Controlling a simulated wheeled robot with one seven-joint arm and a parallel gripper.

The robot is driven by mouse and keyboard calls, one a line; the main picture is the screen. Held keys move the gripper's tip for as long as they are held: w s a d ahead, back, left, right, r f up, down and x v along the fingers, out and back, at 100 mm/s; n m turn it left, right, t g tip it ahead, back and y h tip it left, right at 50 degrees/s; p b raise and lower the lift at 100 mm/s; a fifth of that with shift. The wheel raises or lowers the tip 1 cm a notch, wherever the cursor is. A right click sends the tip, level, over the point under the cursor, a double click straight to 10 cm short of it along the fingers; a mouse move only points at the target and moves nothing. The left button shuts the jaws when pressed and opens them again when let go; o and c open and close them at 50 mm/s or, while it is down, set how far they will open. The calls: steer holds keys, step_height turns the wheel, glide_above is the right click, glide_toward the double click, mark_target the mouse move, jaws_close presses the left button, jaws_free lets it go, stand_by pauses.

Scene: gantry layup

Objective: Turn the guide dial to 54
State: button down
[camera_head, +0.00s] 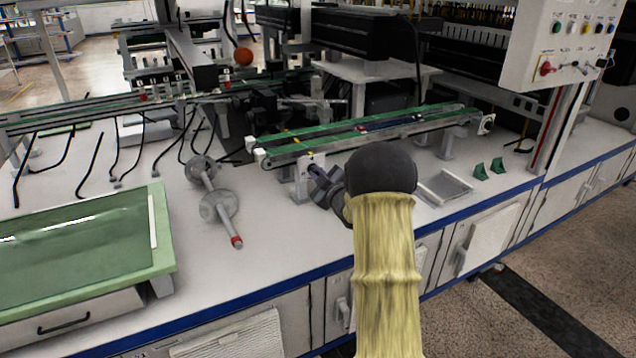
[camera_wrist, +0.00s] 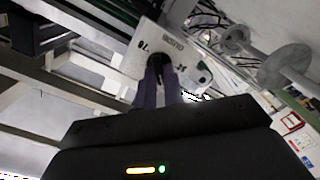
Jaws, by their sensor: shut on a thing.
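The guide dial's dark round knob (camera_wrist: 161,62) sits on a pale plate (camera_wrist: 176,45) with printed marks. In the wrist view the plate is turned over and its figures are too small to read surely. My gripper (camera_wrist: 159,76) has its two purple-grey fingers closed on the knob. In the head view the pale plate (camera_head: 304,162) stands at the front left end of the green-belted conveyor. My gripper (camera_head: 318,175) reaches it from the right, and its fingers hide the knob there. The dial's pointer cannot be made out.
The green conveyor (camera_head: 370,132) runs behind my gripper. A grey spool-like shaft (camera_head: 218,206) lies to the left, and a green-framed glass panel (camera_head: 165,225) is further left. A shallow metal tray (camera_head: 445,187) and green wedges (camera_head: 480,172) are on the right.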

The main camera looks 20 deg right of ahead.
steer(key=shift+f+n+b, duration=0.15)
steer(key=shift+n+b, duration=1.85)
steer(key=shift+n, duration=0.2)
steer(key=shift+f+n+b, duration=0.15)
steer(key=shift+n+b, duration=1.9)
steer(key=shift+n, duration=0.15)
steer(key=shift+f+n+b, duration=0.15)
steer(key=shift+n+b, duration=1.85)
steer(key=shift+n, duration=0.2)
steer(key=c, duration=1.5)
jaws_free()
steer(key=shift+r, duration=0.1)
steer(key=shift+s+r, duration=0.1)
